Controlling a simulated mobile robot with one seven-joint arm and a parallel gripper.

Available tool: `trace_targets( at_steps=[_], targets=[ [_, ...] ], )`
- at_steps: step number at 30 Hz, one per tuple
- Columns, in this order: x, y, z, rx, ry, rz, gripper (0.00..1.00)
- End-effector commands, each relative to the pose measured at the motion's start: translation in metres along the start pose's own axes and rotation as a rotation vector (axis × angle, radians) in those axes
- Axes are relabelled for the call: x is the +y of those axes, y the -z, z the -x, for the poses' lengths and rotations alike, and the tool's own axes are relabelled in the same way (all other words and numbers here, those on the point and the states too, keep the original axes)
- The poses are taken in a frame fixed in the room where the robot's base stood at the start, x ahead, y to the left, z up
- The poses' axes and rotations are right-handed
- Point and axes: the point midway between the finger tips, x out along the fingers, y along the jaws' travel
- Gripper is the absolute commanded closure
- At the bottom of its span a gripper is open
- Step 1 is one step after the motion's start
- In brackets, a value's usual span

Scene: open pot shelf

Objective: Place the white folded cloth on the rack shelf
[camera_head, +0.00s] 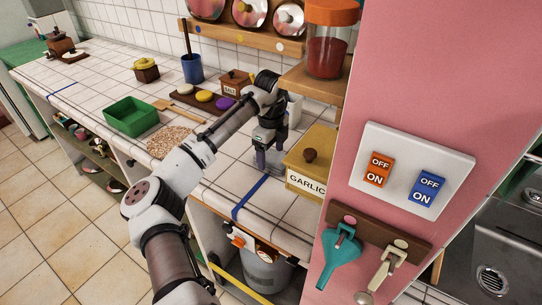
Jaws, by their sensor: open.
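My gripper (269,160) points down over the tiled counter, just left of the garlic box. Its fingers are apart. Something pale lies on the counter right below the fingers, but I cannot tell whether it is the white folded cloth or only tile. A white thing (294,109) stands partly hidden behind my gripper; I cannot make out what it is. A wooden wall shelf (237,38) with several round lids is at the back. An open shelf (98,171) under the counter holds several small items. I cannot tell which one is the rack shelf.
The cream garlic box (306,183) stands close to the right of my gripper. A pink wall panel (385,95) with switches blocks the right. A green bin (131,117), a blue pot (192,69) and a wooden board (199,101) stand farther left. A grey bucket (264,273) is below.

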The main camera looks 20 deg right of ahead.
Motion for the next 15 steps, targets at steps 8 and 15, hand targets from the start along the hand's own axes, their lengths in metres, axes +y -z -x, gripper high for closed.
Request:
trace_targets(
  at_steps=[8, 15],
  targets=[
    [-0.001, 0.001, 0.058, -0.001, 0.004, -0.002, 0.24],
    [0.0, -0.001, 0.099, -0.003, 0.001, 0.0, 0.24]
  ],
)
